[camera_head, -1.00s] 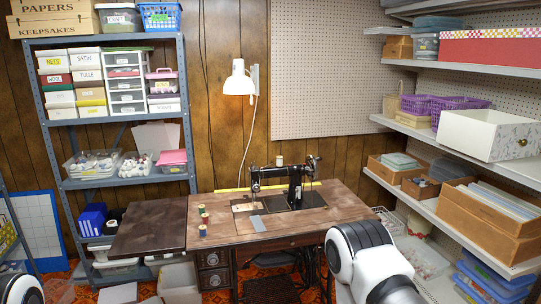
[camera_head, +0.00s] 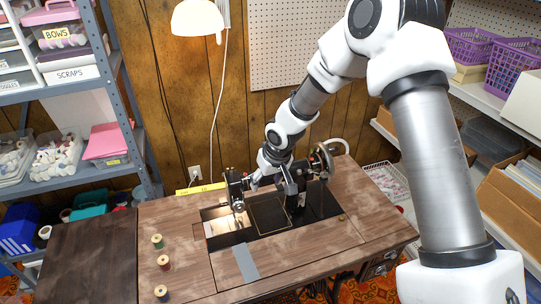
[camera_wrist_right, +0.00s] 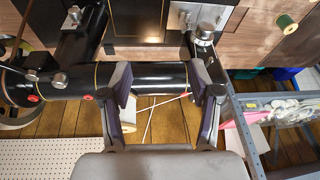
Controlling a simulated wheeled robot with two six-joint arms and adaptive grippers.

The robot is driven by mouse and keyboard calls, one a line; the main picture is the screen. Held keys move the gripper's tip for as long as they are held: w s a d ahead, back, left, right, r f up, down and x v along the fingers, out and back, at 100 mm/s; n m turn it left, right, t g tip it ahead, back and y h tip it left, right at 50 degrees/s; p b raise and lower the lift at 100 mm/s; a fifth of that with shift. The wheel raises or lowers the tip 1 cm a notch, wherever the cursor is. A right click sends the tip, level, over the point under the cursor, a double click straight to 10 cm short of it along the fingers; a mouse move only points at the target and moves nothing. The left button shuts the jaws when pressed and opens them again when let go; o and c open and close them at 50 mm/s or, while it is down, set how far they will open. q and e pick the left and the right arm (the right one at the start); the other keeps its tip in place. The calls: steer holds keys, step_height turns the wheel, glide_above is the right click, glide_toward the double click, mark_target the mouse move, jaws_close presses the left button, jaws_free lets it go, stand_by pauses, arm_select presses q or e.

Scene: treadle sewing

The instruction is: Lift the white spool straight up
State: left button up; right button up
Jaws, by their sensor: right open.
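The white spool (camera_wrist_right: 128,113) shows as a pale cylinder in the right wrist view, between my right gripper's fingers and close to the left-hand one. Part of it is hidden behind that finger, and I cannot tell whether they touch. My right gripper (camera_wrist_right: 160,82) is open, its two fingers over the black sewing machine arm (camera_wrist_right: 158,74). In the head view my right gripper (camera_head: 286,180) is at the top of the black sewing machine (camera_head: 236,190), and I cannot make out the white spool there. My left gripper is not in view.
A green spool (camera_head: 157,241), a red spool (camera_head: 164,262) and a blue spool (camera_head: 161,292) stand on the wooden table (camera_head: 195,280) at left. Shelves flank the table; a lamp (camera_head: 198,18) hangs behind.

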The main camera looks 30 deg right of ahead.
steer(key=w+d+r+t+h, duration=0.1)
steer(key=w+d+r, duration=0.1)
steer(key=d+r, duration=0.5)
steer(key=shift+m, duration=0.4)
steer(key=w+f+p, duration=0.1)
steer(key=f, duration=0.1)
steer(key=w+a+f+p, duration=0.1)
steer(key=w+f, duration=0.1)
steer(key=shift+w+a+f+p, duration=0.1)
steer(key=shift+a+p, duration=0.05)
steer(key=shift+p, duration=0.15)
steer(key=shift+f, duration=0.2)
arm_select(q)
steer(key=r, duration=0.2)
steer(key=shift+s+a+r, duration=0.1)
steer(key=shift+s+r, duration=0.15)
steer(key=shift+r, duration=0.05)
arm_select(e)
steer(key=shift+a, duration=0.1)
steer(key=c, duration=0.9)
